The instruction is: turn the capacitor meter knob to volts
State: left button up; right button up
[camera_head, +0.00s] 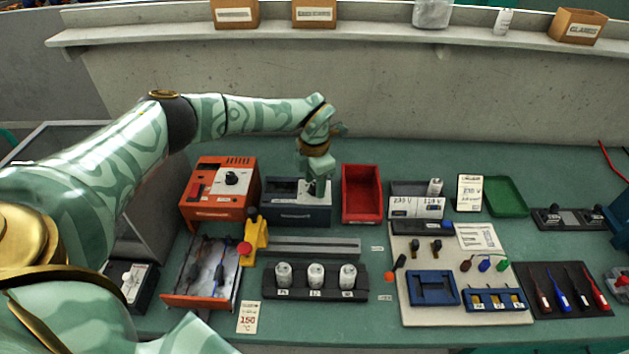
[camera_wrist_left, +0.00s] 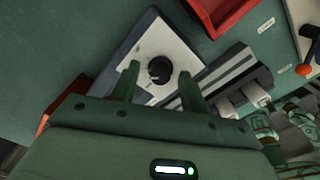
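The capacitor meter (camera_head: 298,212) is a dark blue-grey box with a light top panel, between the orange unit and the red bin. Its round black knob (camera_wrist_left: 160,70) shows in the left wrist view on the pale panel (camera_wrist_left: 150,45); I cannot read its pointer or the markings. In the head view the knob is hidden by my left gripper (camera_head: 318,188), which points down over the meter's right part. In the left wrist view its two fingers are apart, with the knob appearing between their tips; contact is not visible. My right gripper is not in view.
An orange unit with a black knob (camera_head: 231,178) stands left of the meter. A red bin (camera_head: 361,195) stands close on its right. A grey rail (camera_head: 310,247) and a rack of white cylinders (camera_head: 316,278) lie in front. Green bench is bare behind the bin.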

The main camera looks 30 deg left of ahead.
aim_at(314, 185)
pick_arm(q)
notch_tip(314, 185, up, 16)
jog(key=p, duration=0.3)
jog(key=shift+r, duration=0.15)
dwell(0.6)
